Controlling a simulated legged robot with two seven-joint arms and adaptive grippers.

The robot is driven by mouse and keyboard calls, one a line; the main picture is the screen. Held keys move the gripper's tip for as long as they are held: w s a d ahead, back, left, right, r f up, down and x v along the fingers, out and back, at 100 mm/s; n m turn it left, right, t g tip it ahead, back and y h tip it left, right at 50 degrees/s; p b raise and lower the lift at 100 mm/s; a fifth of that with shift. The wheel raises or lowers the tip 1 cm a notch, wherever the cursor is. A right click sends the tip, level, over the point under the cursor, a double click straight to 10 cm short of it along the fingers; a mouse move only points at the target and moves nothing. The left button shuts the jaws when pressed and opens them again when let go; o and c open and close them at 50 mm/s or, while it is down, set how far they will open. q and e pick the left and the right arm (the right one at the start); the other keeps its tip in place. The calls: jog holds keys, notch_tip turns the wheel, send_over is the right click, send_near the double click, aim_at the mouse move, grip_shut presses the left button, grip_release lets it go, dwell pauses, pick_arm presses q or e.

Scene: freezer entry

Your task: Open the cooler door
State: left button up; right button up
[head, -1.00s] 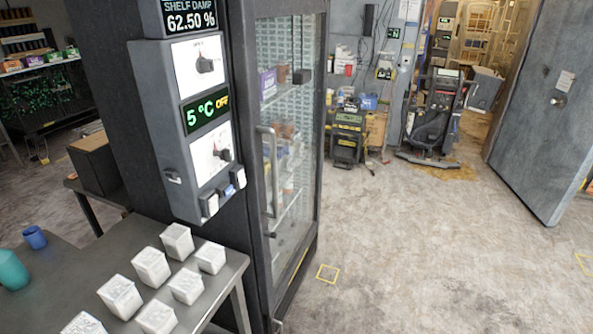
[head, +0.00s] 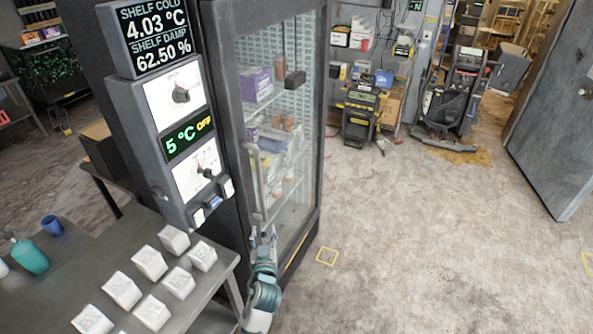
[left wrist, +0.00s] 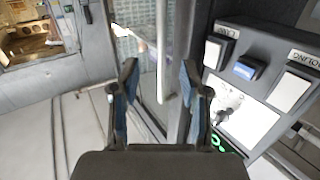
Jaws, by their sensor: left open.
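The cooler door (head: 283,175) is a dark frame with a glass pane, and it looks shut. Its handle (head: 255,180) is a pale upright bar on the left side of the door. My left gripper (head: 262,235) is at the lower end of the handle in the head view. In the left wrist view the left gripper (left wrist: 160,78) is open, with its two blue-padded fingers apart. The handle (left wrist: 160,40) shows beyond the fingertips, lined up with the gap between them. I cannot tell whether they touch. My right gripper is not in view.
A control panel (head: 162,108) with displays and knobs is left of the door. A yellow floor mark (head: 327,256) lies right of the cooler. The floor (head: 430,240) on the right is open.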

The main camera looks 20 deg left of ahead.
pick_arm(q)
notch_tip(320, 180, up, 3)
jog(key=a, duration=0.1)
jog(key=p, duration=0.3)
send_near(262, 189)
jog(key=shift+y, duration=0.3)
jog(key=x, duration=0.7)
jog(key=shift+w+d+r, duration=0.15)
jog(key=shift+w, duration=0.3)
jog(key=shift+w+a+n, duration=0.3)
jog(key=shift+w+a, duration=0.75)
jog(key=shift+w, duration=0.05)
jog(key=shift+w+a+f, duration=0.2)
jog(key=shift+a+f, duration=0.1)
jog(key=shift+a, duration=0.1)
jog(key=shift+d, duration=0.1)
jog(key=shift+d+r, duration=0.1)
jog(key=shift+d, duration=0.2)
jog(key=c, duration=0.8)
jog(key=shift+d, duration=0.15)
grip_shut()
